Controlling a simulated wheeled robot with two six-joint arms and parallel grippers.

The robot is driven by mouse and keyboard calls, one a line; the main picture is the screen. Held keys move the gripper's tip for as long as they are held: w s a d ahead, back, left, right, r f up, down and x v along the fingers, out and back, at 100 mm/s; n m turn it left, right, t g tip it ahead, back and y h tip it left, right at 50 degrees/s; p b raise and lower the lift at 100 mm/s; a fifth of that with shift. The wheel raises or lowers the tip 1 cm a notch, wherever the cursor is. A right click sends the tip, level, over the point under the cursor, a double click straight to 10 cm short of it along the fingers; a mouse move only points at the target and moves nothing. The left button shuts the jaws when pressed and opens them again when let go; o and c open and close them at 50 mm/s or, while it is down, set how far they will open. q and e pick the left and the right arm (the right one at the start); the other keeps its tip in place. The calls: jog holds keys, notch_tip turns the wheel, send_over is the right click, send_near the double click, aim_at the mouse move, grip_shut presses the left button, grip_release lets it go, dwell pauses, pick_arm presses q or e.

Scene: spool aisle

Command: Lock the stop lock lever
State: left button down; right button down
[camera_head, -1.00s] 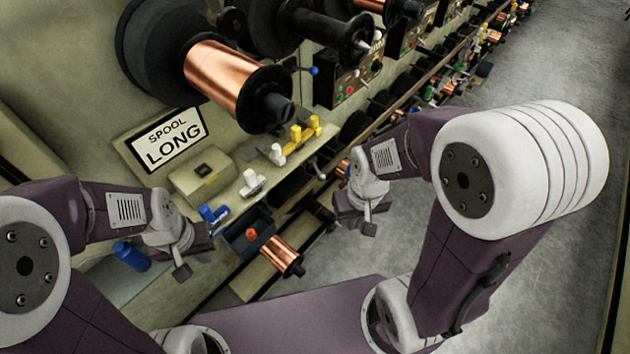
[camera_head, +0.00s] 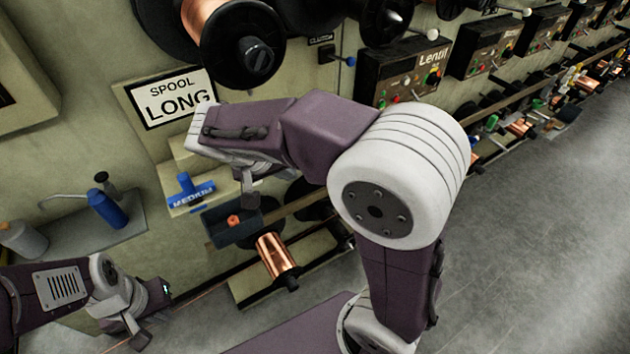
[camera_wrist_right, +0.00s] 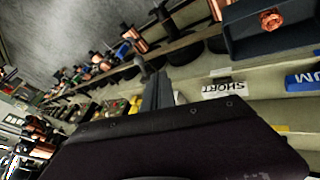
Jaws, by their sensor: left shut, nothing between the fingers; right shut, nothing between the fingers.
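I cannot pick out the stop lock lever with certainty. A small lever with a blue knob (camera_head: 350,61) sticks out of the wall beside a small dark label, left of the "Lentil" control box (camera_head: 405,70). My right gripper (camera_head: 250,198) is shut and empty, in front of the shelf between the blue "MEDIUM" piece (camera_head: 191,191) and the dark tray (camera_head: 234,241). In the right wrist view its fingers (camera_wrist_right: 157,85) are together, with a white "SHORT" piece (camera_wrist_right: 225,87) to their right. My left gripper (camera_head: 138,338) is shut and empty at the lower left. My right arm hides part of the shelf.
A large copper spool (camera_head: 203,14) is mounted above the "SPOOL LONG" sign (camera_head: 172,98). A small copper spool (camera_head: 276,255) sits below the tray. A blue bottle (camera_head: 107,208) stands on a side shelf at left. The floor (camera_head: 540,250) at right is clear.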

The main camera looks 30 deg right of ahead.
jog(key=w+d+f+b, duration=0.2)
jog(key=d+f+b, duration=0.1)
jog(key=d+f, duration=0.5)
jog(key=shift+d+f, duration=0.35)
jog(key=shift+f, duration=0.25)
